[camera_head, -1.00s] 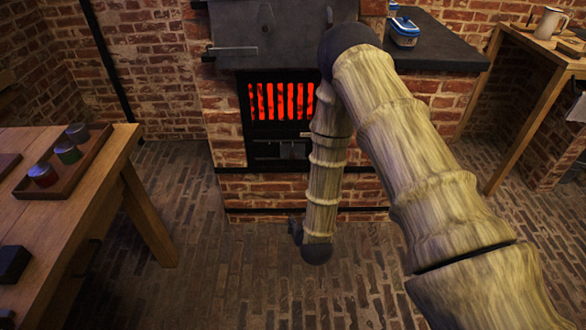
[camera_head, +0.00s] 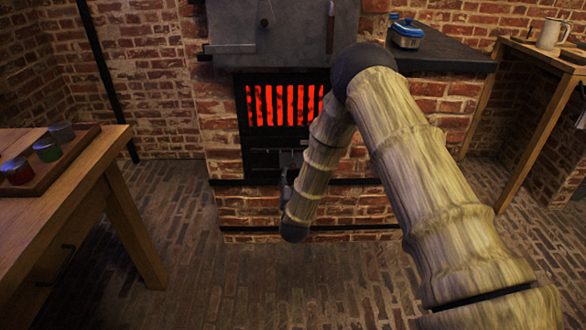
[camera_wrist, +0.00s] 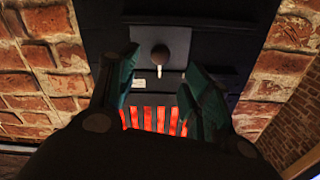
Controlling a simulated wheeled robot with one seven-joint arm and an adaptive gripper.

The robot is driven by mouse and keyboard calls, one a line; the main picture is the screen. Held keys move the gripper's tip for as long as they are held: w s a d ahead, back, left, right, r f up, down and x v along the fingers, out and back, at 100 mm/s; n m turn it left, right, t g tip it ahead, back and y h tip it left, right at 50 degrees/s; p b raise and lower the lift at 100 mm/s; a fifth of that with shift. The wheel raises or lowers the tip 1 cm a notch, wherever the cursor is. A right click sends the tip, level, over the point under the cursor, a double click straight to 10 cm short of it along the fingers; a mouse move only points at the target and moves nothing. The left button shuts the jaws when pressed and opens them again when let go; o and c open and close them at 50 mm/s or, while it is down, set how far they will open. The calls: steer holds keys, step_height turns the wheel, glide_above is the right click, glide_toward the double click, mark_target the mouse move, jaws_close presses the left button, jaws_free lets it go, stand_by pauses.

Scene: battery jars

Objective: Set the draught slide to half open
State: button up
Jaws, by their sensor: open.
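The draught slide's dark round knob (camera_wrist: 160,53), with a short pale peg on it, shows in the wrist view on a dark panel. The red-glowing grate (camera_wrist: 155,120) appears below it there. My gripper (camera_wrist: 159,67) is open, with its two greenish fingers to the left and right of the knob in the picture. Whether either finger touches the knob I cannot tell. In the head view the dark panel (camera_head: 262,160) lies under the grate (camera_head: 285,105), and my gripper (camera_head: 289,162) is in front of it, partly hidden by my arm. The slide's exact setting is unclear.
A small pale label (camera_wrist: 139,84) sits beside the knob. A wooden table (camera_head: 85,200) with a tray of jars (camera_head: 48,150) stands at the left. A dark worktop (camera_head: 440,55) with a blue-lidded box (camera_head: 407,34) is at the right. The brick floor between is clear.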

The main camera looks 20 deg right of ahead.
mark_target(293, 167)
steer(key=b+x, duration=0.1)
steer(key=x, duration=0.7)
steer(key=shift+f+b, duration=0.1)
steer(key=shift+b, duration=0.25)
jaws_close()
